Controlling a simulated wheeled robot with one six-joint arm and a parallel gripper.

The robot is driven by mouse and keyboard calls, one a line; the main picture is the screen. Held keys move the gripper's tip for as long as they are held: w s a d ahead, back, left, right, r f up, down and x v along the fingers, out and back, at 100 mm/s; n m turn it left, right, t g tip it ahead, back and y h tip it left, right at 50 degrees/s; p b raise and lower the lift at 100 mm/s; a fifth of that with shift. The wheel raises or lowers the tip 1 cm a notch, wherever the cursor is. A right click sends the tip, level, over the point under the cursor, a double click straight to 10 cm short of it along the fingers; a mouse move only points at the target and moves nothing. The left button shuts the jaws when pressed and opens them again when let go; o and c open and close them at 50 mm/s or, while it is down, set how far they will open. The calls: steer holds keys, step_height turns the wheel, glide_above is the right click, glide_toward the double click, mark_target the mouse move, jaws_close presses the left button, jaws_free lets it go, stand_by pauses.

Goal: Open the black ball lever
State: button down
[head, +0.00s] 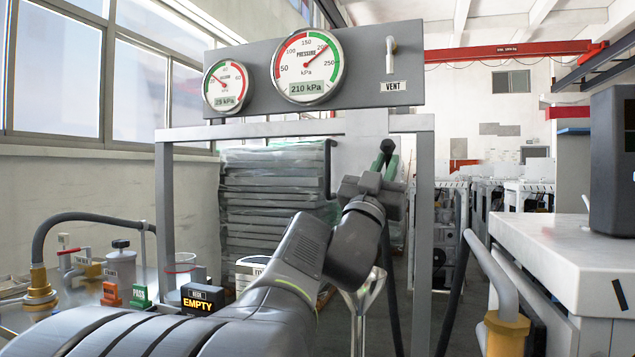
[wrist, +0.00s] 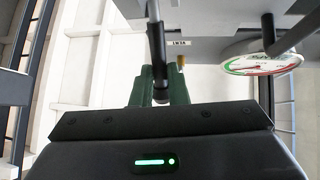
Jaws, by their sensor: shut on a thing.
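The black ball lever (head: 387,146) shows in the head view as a small dark knob just above my gripper's fingertips; most of it is hidden there. In the wrist view the lever (wrist: 156,45) is a grey rod with a black lower part running down between two dark green fingers. My gripper (head: 381,163) is shut on its black end; the fingers (wrist: 161,88) flank it closely. The gripper is raised in front of the metal frame, below the gauge panel.
A frame post (head: 424,220) stands close right of my arm. A white bench (head: 570,245) is at right.

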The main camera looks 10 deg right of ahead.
steer(key=shift+f+b, duration=0.2)
steer(key=shift+b, duration=0.2)
steer(key=c, duration=1.4)
jaws_free()
steer(key=shift+s, duration=0.1)
steer(key=v, duration=1.4)
steer(key=shift+w, duration=0.2)
steer(key=shift+d, duration=0.1)
steer(key=x, duration=1.3)
steer(key=shift+w+d+r, duration=0.1)
steer(key=shift+r, duration=0.35)
